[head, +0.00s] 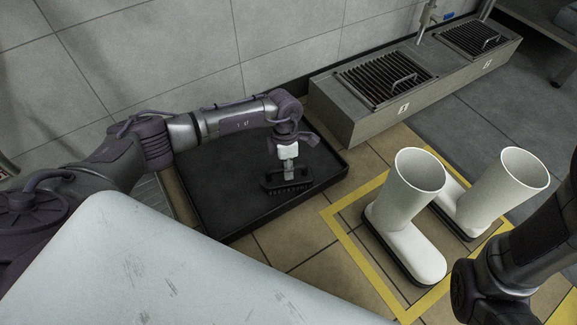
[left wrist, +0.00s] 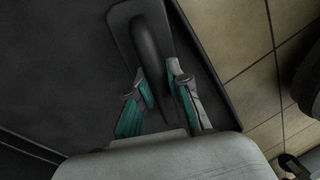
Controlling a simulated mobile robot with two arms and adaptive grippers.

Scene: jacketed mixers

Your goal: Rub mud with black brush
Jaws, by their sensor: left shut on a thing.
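The black brush (head: 272,181) is over the floor of a low black tray (head: 226,192) on the tiles, near the tray's front right side. My left gripper (head: 289,172) is above it, shut on its raised handle. In the left wrist view the brush handle (left wrist: 150,42) passes between the teal-padded fingers of my left gripper (left wrist: 158,88). The bristles face down; I cannot tell whether they touch the tray. No mud can be made out on the dark tray. My right arm enters at the lower right, but its gripper is not in view.
White boots (head: 407,210) (head: 503,190) stand right of the tray inside a yellow floor outline (head: 345,235). A grey bench with grates (head: 385,78) runs along the back right. A tiled wall (head: 150,50) rises behind the tray.

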